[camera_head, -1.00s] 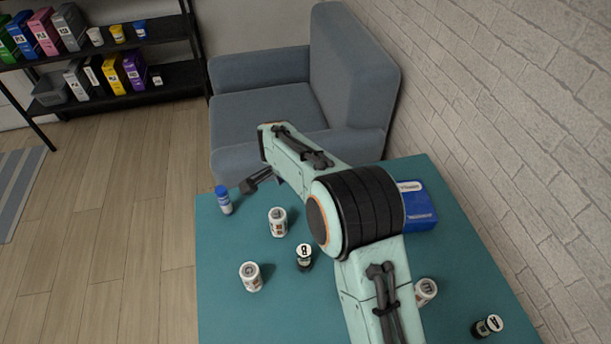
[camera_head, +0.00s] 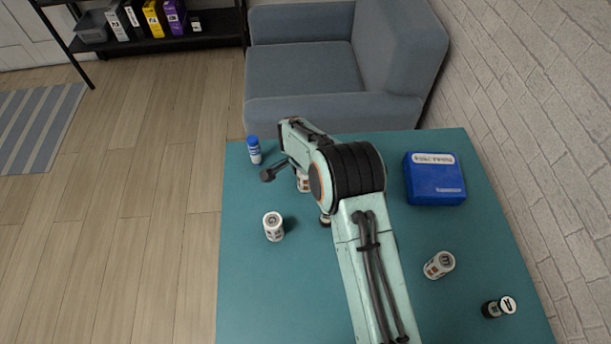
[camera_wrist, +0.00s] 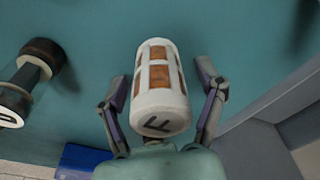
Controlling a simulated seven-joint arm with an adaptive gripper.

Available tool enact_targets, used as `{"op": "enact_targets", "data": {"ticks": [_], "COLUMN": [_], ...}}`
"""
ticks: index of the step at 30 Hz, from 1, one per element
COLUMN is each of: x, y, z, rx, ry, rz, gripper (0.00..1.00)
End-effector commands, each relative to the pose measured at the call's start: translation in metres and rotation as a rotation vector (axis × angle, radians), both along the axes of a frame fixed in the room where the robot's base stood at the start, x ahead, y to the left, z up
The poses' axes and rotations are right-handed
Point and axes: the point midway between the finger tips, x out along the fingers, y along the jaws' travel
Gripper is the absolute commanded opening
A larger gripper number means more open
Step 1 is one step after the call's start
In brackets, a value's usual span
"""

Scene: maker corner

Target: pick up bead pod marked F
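The bead pod marked F (camera_wrist: 160,90) is a white can with orange-brown windows and a dark F on its end. In the wrist view it sits between the two fingers of my gripper (camera_wrist: 163,86). The fingers are spread on either side of it, with a visible gap on the right; contact on the left is unclear. In the head view a white pod (camera_head: 303,184) shows partly behind my arm, beside my gripper (camera_head: 272,172), which is mostly hidden there.
A black-ended jar (camera_wrist: 34,75) lies left of the pod in the wrist view. On the teal table (camera_head: 270,300) are another white pod (camera_head: 273,227), a blue-capped bottle (camera_head: 254,150), a blue box (camera_head: 435,180), a right-hand white pod (camera_head: 439,265) and a black jar (camera_head: 492,309).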

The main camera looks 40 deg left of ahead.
Motion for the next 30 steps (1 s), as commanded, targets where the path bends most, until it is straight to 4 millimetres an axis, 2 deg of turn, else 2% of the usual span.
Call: {"op": "enact_targets", "data": {"ticks": [1, 5, 6, 15, 20, 24, 30], "x": [0.000, 0.000, 0.000, 0.000, 0.000, 0.000, -0.027], "y": [0.000, 0.000, 0.000, 0.000, 0.000, 0.000, -0.035], "z": [0.000, 0.000, 0.000, 0.001, 0.011, 0.036, 0.086], "rx": [0.000, 0.000, 0.000, 0.000, 0.002, 0.003, 0.004], "ry": [0.000, 0.000, 0.000, 0.000, -0.001, -0.003, -0.003], "rz": [0.000, 0.000, 0.000, 0.000, 0.000, -0.001, 0.000], "gripper": [0.48, 0.07, 0.05, 0.05, 0.05, 0.05, 0.05]}}
